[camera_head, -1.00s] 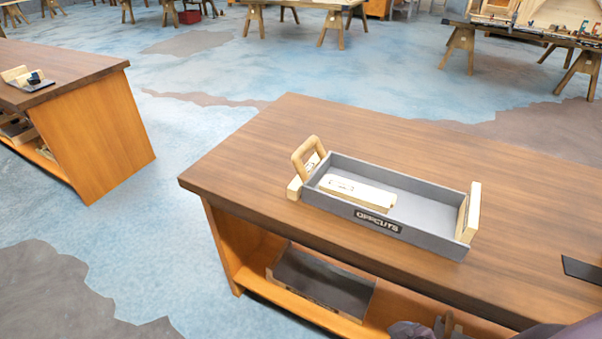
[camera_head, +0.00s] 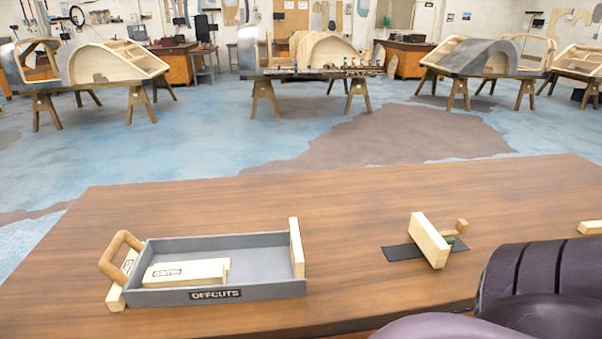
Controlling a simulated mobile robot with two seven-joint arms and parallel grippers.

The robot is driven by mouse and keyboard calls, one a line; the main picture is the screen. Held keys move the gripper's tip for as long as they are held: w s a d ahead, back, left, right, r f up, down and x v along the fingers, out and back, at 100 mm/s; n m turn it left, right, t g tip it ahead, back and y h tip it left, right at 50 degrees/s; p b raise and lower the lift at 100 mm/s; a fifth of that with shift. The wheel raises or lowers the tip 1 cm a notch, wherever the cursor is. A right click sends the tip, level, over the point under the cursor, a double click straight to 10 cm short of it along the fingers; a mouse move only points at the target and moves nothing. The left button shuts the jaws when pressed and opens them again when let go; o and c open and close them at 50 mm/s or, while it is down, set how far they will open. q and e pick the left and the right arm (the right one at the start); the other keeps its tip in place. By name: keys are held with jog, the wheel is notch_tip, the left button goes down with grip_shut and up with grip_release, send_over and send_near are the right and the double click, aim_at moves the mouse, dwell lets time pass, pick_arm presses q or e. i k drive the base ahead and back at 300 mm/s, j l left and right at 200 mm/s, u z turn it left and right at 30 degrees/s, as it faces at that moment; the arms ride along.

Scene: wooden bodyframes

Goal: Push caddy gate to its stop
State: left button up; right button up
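The caddy is a grey open tray (camera_head: 270,292) labelled OFFCUTS, standing on the wooden bench top at the lower left. A looped wooden handle (camera_head: 108,256) on a pale wooden piece is at its left end. An upright pale wooden board (camera_head: 296,248) stands at its right end. I cannot tell for certain which end piece is the gate. A pale wooden offcut (camera_head: 186,272) with a small label lies inside the tray. Neither gripper shows, and nothing in view touches the caddy.
To the right, a pale wooden block (camera_head: 429,240) with a small knobbed piece stands on a black mat (camera_head: 398,252). Another pale block (camera_head: 590,227) lies at the right edge. The bench top (camera_head: 350,220) between caddy and mat is clear. Trestles with wooden bodyframes stand beyond.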

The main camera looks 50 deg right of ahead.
aim_at(297, 257)
jog(key=l+z, duration=0.95)
jog(key=k+l, duration=0.1)
